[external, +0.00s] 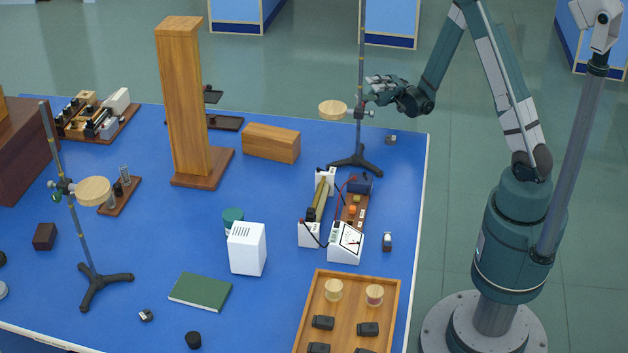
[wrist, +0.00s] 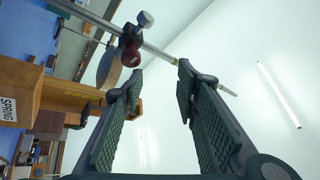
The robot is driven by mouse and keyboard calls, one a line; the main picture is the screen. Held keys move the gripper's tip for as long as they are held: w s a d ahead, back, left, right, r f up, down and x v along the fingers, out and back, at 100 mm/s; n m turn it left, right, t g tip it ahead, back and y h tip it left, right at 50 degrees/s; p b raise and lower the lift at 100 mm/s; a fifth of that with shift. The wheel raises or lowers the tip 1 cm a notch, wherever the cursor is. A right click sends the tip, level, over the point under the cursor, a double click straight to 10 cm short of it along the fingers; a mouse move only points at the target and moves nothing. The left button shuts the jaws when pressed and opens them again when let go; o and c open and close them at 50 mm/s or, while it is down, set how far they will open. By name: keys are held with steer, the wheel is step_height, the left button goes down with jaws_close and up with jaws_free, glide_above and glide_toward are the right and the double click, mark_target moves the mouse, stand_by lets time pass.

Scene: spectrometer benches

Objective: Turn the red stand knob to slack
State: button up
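The red stand knob (wrist: 131,57) sits on a dark clamp by the metal rod in the wrist view, just beyond my left finger. In the external view the red knob (external: 364,101) is small, beside the rod of the far stand (external: 360,60). A round wooden disc (external: 333,109) is held to the left of that rod. My gripper (external: 374,88) is at the stand, close to knob height. In the wrist view my gripper (wrist: 159,74) is open, with nothing between its fingers. The knob lies left of the gap; contact with it does not show.
A second stand (external: 68,215) with a green knob is at the left. A tall wooden column (external: 184,100) and a wooden block (external: 271,143) stand left of the far stand. Instruments (external: 346,243) and a wooden tray (external: 392,312) are nearer on the blue table.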

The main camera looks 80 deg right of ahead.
steer(key=shift+r, duration=0.75)
steer(key=shift+r, duration=0.1)
steer(key=shift+c, duration=0.2)
steer(key=s+d+r+m+t+h+p, duration=0.1)
steer(key=s+d+r+m+h+p, duration=0.2)
steer(key=m, duration=0.5)
steer(key=s+r+m+h+p, duration=0.1)
steer(key=r+m+h+p, duration=0.15)
steer(key=m+h, duration=0.45)
step_height(320, 180, down, 9)
steer(key=y, duration=0.1)
steer(key=shift+w+d+r+m+p, duration=0.2)
steer(key=shift+m+p, duration=0.1)
steer(key=shift+p, duration=0.1)
stand_by(0.4)
steer(key=shift+a, duration=0.1)
steer(key=b+x, duration=0.1)
steer(key=x, duration=0.6)
steer(key=shift+w+a, duration=0.2)
steer(key=shift+a, duration=0.1)
stand_by(0.4)
